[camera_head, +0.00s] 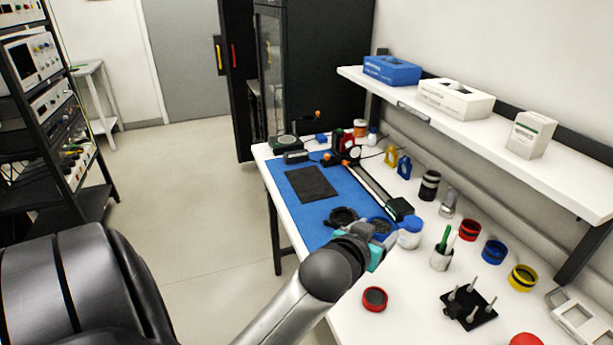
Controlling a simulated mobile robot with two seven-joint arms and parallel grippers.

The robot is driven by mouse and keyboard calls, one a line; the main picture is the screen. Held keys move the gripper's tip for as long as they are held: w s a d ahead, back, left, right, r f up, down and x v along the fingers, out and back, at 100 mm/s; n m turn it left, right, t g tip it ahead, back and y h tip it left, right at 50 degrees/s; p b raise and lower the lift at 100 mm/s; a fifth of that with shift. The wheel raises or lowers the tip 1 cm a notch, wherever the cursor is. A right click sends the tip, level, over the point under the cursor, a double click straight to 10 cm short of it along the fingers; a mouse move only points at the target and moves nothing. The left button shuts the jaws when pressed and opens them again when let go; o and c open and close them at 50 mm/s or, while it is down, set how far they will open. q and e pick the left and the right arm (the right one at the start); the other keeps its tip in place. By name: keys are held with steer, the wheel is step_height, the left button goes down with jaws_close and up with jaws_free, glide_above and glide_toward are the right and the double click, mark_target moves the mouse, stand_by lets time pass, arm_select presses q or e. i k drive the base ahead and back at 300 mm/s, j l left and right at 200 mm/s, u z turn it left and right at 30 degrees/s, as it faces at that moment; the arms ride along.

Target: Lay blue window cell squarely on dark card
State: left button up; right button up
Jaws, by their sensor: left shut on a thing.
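The dark card (311,184) lies flat on the blue mat, toward its far part, with nothing on it. My left gripper (378,232) is near the mat's near right corner, on the near side of the card and apart from it. It is shut on the blue window cell (381,223), whose blue rim shows just beyond the gripper. The gripper and wrist hide much of the cell, so I cannot tell its tilt or height. My right gripper is not in view.
A black ring (343,216) is beside the gripper. A white jar with a blue lid (410,233) stands close on its right. A rail (373,185) runs along the mat's right side. Red, blue and yellow round parts (493,252) stand farther right, under the shelf (480,130).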

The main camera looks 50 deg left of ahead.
mark_target(309, 182)
steer(key=i+j, duration=0.1)
steer(key=j, duration=0.25)
steer(key=i+j, duration=0.15)
steer(key=j, duration=0.2)
steer(key=i+j, duration=0.1)
steer(key=j, duration=0.3)
steer(key=i+j, duration=0.1)
steer(key=j, duration=0.25)
steer(key=i+j, duration=0.1)
steer(key=j, duration=0.25)
steer(key=i+j, duration=0.15)
steer(key=j, duration=0.2)
